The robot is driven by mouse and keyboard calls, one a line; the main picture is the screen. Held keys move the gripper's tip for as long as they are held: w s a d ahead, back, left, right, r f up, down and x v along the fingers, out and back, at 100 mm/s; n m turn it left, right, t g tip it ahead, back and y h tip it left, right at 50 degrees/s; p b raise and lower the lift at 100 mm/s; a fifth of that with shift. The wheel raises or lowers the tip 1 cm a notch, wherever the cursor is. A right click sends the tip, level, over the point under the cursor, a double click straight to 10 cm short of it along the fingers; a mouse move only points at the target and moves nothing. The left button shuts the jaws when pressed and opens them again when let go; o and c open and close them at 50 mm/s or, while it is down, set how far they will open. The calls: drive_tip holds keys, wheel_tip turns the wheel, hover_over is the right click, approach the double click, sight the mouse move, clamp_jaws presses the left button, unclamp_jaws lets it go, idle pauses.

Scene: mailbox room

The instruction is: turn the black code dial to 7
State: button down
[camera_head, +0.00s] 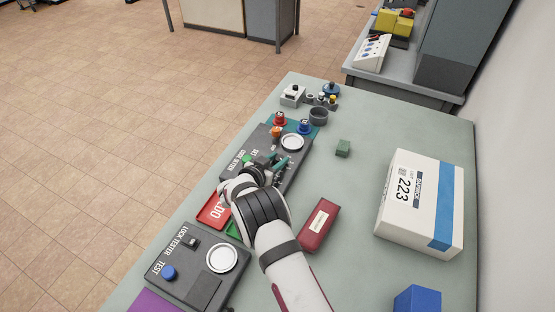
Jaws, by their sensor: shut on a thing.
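The dark panel (294,174) with white lettering lies near the left edge of the table. My gripper (277,163) reaches over it from below and is shut on the black code dial. The dial is mostly hidden by the gripper, and its numbers and pointer cannot be read. A green button (247,158), an orange knob (276,132) and a round white disc (292,142) are on the same panel, around my gripper.
A lock tester box (207,285) and a red tray (212,212) lie nearer, left of my arm. A dark red case (319,225) is close on its right. Bare table lies between.

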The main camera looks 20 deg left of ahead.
drive_tip(key=c, duration=0.5)
unclamp_jaws()
drive_tip(key=v, duration=1.6)
